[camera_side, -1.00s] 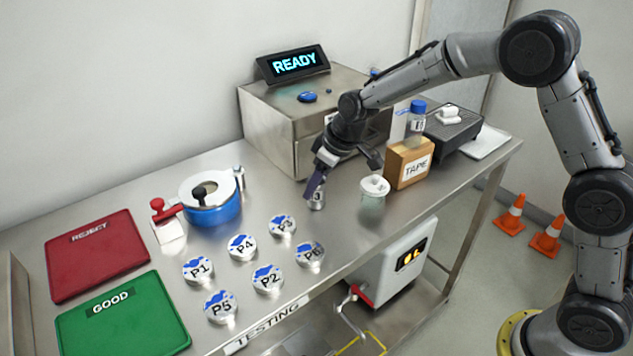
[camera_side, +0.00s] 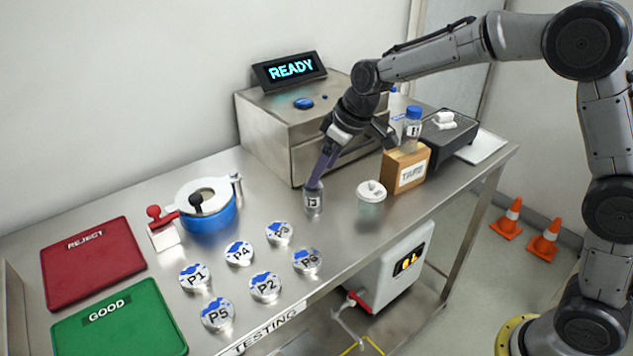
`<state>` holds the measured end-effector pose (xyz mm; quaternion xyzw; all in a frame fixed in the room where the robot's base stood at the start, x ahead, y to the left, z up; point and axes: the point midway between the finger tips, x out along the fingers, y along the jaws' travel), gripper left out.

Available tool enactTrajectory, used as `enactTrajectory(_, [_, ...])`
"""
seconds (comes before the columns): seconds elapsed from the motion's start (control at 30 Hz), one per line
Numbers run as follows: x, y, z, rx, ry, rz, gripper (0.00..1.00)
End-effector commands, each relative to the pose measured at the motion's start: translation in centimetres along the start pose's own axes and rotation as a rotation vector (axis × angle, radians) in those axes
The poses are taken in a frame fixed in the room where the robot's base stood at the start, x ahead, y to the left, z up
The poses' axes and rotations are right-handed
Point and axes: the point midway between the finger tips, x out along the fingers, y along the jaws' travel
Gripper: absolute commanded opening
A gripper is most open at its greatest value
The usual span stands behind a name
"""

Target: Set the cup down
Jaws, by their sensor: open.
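A small metallic cup (camera_side: 313,202) with a dark mark on its front stands upright on the steel bench, in front of the metal cabinet. My gripper (camera_side: 316,184) is above it, pointing down with its purple fingers at the cup's rim. The gripper is open. The fingers overlap the cup's top in this view, so I cannot tell whether they still touch it. The far side of the cup is hidden.
Several P-labelled tins (camera_side: 239,252) lie front left. A blue pot (camera_side: 209,217), red REJECT mat (camera_side: 92,262) and green GOOD mat (camera_side: 120,320) are further left.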

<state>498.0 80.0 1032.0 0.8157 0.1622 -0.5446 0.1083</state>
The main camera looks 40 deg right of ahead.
Motion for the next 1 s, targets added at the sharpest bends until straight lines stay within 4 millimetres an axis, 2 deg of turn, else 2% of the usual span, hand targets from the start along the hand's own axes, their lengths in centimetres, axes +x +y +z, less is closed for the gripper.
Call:
enactTrajectory(0.03, [-1.2, 0.0, -0.1, 0.000, 0.004, 0.002, 0.81])
enactTrajectory(0.2, [-3.6, 0.0, -0.1, 0.000, 0.002, 0.001, 0.81])
enactTrajectory(0.33, [-4.6, 0.0, 0.0, 0.000, 0.001, 0.001, 0.81])
enactTrajectory(0.57, [-5.0, 0.0, 0.1, 0.002, 0.001, 0.001, 0.81])
enactTrajectory(0.67, [-6.3, -0.1, 0.9, 0.014, 0.006, 0.008, 0.81])
enactTrajectory(0.77, [-8.9, -0.4, 3.1, 0.045, 0.016, 0.023, 0.81])
enactTrajectory(0.87, [-12.4, -1.0, 6.8, 0.091, 0.030, 0.047, 0.81])
enactTrajectory(1.0, [-16.2, -2.1, 13.1, 0.168, 0.049, 0.083, 0.81])
